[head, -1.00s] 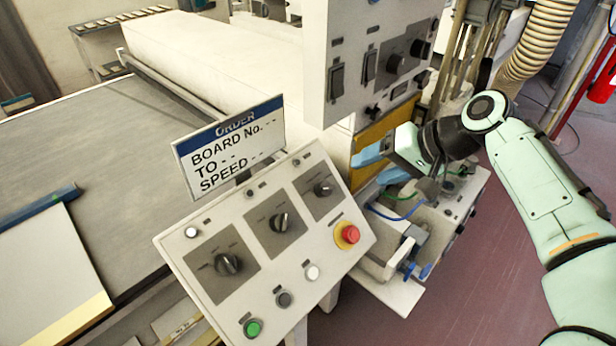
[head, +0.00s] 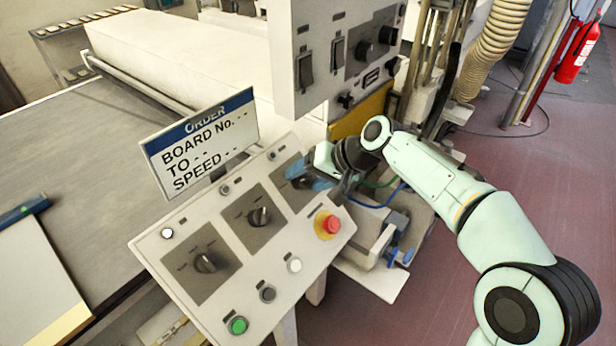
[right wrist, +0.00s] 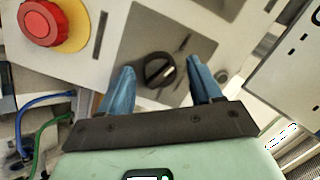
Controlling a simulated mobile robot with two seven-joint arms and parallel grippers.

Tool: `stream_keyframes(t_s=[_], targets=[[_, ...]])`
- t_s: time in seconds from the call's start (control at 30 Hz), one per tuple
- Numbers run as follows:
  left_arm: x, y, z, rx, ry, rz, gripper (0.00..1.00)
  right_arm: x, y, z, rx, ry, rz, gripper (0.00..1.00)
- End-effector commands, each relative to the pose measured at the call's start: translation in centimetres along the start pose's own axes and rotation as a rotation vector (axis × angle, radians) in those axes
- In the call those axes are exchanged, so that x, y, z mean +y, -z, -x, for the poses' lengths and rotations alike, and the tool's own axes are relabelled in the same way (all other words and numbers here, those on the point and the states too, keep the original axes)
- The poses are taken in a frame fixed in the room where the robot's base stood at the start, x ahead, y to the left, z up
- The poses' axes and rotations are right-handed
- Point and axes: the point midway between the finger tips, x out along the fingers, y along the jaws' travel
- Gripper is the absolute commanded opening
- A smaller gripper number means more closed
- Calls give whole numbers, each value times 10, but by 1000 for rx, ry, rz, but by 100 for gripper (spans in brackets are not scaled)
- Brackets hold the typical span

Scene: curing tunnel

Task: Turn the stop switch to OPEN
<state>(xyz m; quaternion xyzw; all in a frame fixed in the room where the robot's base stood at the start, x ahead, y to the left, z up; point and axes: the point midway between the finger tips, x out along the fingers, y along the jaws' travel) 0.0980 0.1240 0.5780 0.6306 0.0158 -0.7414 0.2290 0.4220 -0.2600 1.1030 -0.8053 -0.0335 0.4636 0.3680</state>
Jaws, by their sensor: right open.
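The sloped control panel (head: 170,262) carries three black rotary switches on grey plates: one at lower left (head: 205,262), one in the middle (head: 260,216), and one at upper right. My right gripper (head: 305,175) is over the upper-right switch and hides most of it in the head view. In the right wrist view this black knob (right wrist: 158,70) lies between the two blue fingertips, with a gap on either side. The fingers are open and hold nothing. Labels around the switches are too small to read. My left gripper is not in view.
A red emergency button (head: 328,224) on a yellow base sits just below the gripper, and shows large in the wrist view (right wrist: 50,22). An order sign (head: 200,145) stands behind the panel. A switch box (head: 345,60) hangs above. Coloured push-buttons line the front edge.

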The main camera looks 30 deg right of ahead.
Motion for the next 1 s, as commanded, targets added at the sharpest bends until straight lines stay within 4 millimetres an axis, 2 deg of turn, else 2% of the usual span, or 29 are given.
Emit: stream_keyframes(t_s=[0.27, 0.43, 0.77, 1.0], targets=[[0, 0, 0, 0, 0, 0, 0, 0, 0, -2, 0, 0, 0, 64], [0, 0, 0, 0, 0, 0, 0, 0, 0, -1, 0, 0, 0, 9], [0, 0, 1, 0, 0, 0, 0, 0, 0, -1, 1, 6, -33, 9], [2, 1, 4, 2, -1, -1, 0, 0, -1, -1, 8, 25, -159, 9]])
